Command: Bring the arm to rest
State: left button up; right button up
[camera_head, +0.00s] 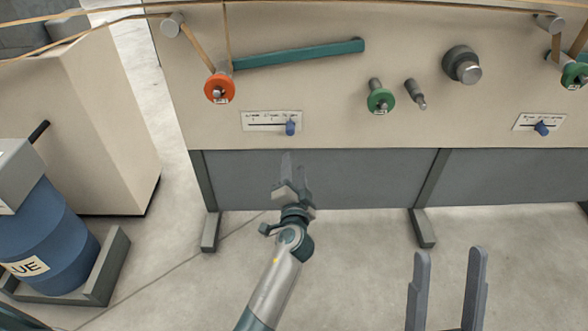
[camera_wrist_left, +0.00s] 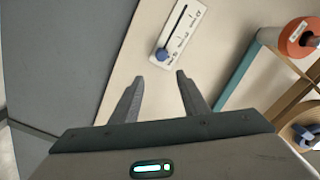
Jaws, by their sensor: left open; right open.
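My left gripper (camera_head: 295,163) is in front of the machine's dark lower panel, below the left slider. In the left wrist view its two fingers (camera_wrist_left: 160,78) stand apart with nothing between them. The left slider's blue knob (camera_head: 290,128) is just above the fingertips in the head view. The knob (camera_wrist_left: 162,54) also shows in the left wrist view, beyond the fingertips, at one end of its scale; the fingers look apart from it. My right gripper (camera_head: 450,255) is at the lower right, fingers pointing up, apart and empty.
The machine's beige panel (camera_head: 330,90) carries an orange spool (camera_head: 219,88), a green spool (camera_head: 380,100), a teal bar (camera_head: 300,54) and a second slider (camera_head: 541,126). A blue drum (camera_head: 50,235) stands at the left. Open floor (camera_head: 350,270) lies between my grippers.

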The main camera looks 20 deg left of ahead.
pick_arm(q)
jog(key=shift+s+d, duration=0.1)
jog(key=shift+s, duration=0.25)
dwell(0.3)
